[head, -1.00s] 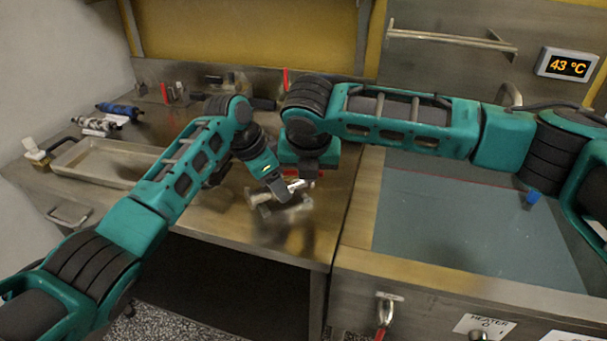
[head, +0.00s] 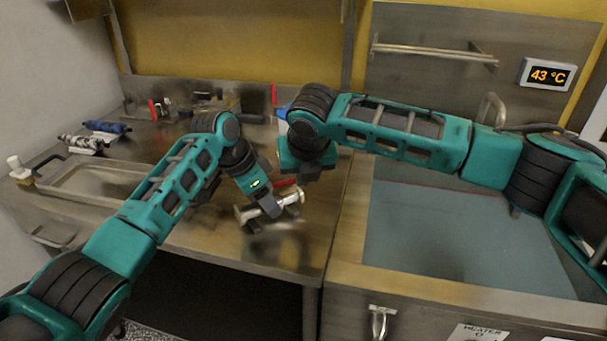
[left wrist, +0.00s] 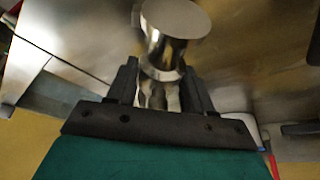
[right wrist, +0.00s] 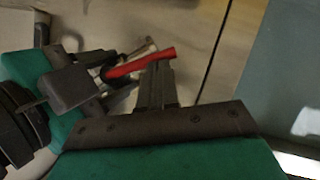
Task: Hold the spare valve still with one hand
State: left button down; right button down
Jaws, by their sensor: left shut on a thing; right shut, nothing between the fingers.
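The spare valve (head: 258,211) is a shiny metal body with a red lever (head: 285,183), seen over the steel bench. My left gripper (head: 268,211) is shut on its body; in the left wrist view its round metal end (left wrist: 175,25) stands up beyond the two fingers (left wrist: 158,88). My right gripper (right wrist: 158,85) is shut and empty. In the right wrist view its fingertips are close beside the red lever (right wrist: 138,63); I cannot tell whether they touch. In the head view the right fingers are mostly hidden behind the right wrist.
A shallow metal tray (head: 62,190) lies at the bench's left. Behind it are a blue cylindrical part (head: 107,127) and a silver one (head: 80,141). A blue-grey tank surface (head: 450,230) lies at right behind a steel rim. A wall display (head: 548,75) reads 43 °C.

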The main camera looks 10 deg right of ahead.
jog(key=shift+s+a, duration=0.25)
jog(key=shift+a, duration=0.45)
jog(key=v, duration=1)
jog(key=shift+d, duration=0.35)
jog(key=shift+f, duration=0.15)
